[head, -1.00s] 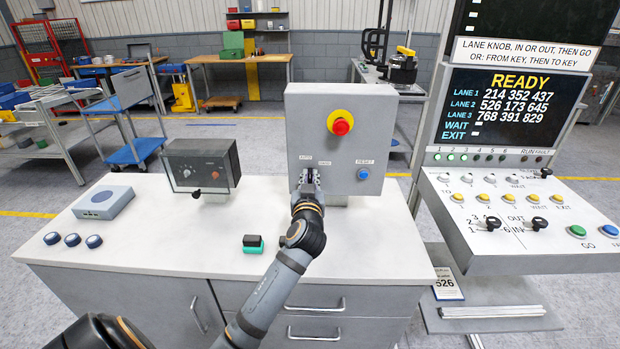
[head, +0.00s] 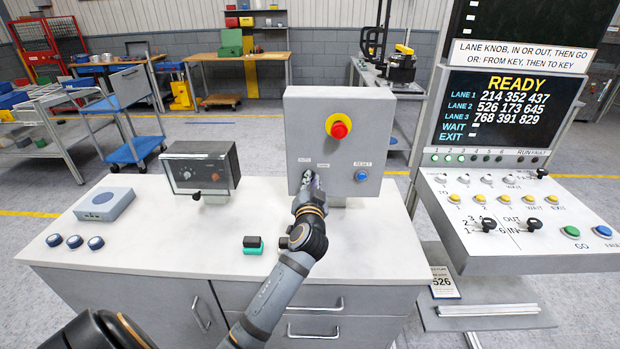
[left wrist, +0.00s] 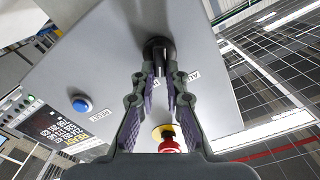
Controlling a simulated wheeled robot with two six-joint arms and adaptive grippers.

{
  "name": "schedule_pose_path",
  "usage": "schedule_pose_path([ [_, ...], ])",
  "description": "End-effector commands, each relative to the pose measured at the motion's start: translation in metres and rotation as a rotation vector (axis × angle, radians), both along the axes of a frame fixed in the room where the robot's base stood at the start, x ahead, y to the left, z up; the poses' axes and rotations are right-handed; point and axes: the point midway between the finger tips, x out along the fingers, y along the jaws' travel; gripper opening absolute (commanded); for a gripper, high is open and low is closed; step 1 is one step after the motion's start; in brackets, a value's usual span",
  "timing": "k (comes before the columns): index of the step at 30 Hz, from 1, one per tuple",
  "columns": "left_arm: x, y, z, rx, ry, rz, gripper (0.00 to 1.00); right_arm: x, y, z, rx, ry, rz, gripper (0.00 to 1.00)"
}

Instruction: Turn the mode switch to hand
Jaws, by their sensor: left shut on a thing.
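The grey control box (head: 335,115) stands upright on the bench, with AUTO and HAND labels above its mode switch. In the left wrist view the mode switch (left wrist: 157,46) is a black knob between my fingertips. My left gripper (head: 308,180) reaches the lower left of the box face and is shut on the knob, covering it in the head view. The wrist view is strongly rolled against the box, and the fingers (left wrist: 160,72) partly cover the labels. Which label the knob points at cannot be told. My right gripper is in neither view.
The box also bears a red emergency button (head: 339,129) on yellow and a blue reset button (head: 361,175). A dark meter box (head: 200,168), a green-and-black block (head: 253,244) and several round buttons are on the bench. A sloped lane console (head: 510,215) stands right.

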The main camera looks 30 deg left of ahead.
Motion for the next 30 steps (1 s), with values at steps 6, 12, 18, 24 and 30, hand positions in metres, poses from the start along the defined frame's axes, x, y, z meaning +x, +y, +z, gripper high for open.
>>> schedule_pose_path([
  [6, 0.001, -0.002, 0.0, 0.166, 0.104, 0.0, 0.0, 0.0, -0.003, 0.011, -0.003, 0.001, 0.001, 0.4],
  [12, 0.002, -0.003, -0.002, 0.293, 0.183, 0.001, 0.0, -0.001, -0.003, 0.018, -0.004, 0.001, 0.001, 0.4],
  [18, 0.002, -0.004, -0.004, 0.383, 0.236, 0.0, 0.0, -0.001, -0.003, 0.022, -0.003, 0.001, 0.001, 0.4],
  [24, 0.003, -0.004, -0.005, 0.435, 0.268, 0.001, 0.0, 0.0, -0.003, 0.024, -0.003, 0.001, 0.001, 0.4],
  [30, 0.003, -0.004, -0.006, 0.453, 0.279, 0.001, 0.0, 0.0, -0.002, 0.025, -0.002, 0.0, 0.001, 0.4],
])
